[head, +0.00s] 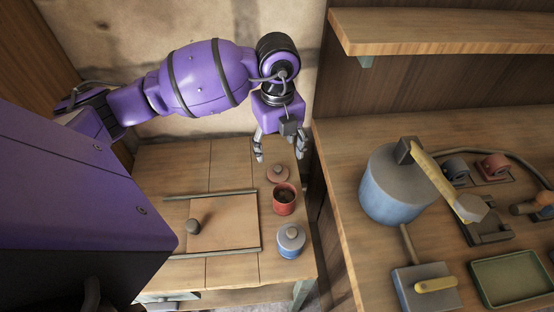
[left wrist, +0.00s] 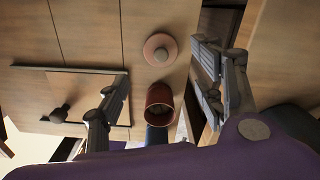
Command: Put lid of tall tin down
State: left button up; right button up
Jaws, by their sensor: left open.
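The round reddish lid (head: 277,176) with a knob lies flat on the small table, just behind the open red tin (head: 284,201). Nothing holds it. In the left wrist view the lid (left wrist: 158,52) lies clear of the tin (left wrist: 160,96), whose dark inside shows. My left gripper (head: 279,152) is open and empty above the lid's far side in the head view. Its two fingers stand apart in the left wrist view (left wrist: 168,97), with the tin seen between them. My right gripper is not in view.
A blue tin with a grey lid (head: 290,241) stands in front of the red tin. A board with a dark knob (head: 225,222) lies to the left between rails. A wooden side panel and a workbench (head: 345,160) with a large blue canister (head: 392,190) stand to the right.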

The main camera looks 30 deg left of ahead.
pick_arm(q)
jog(key=shift+r, duration=2)
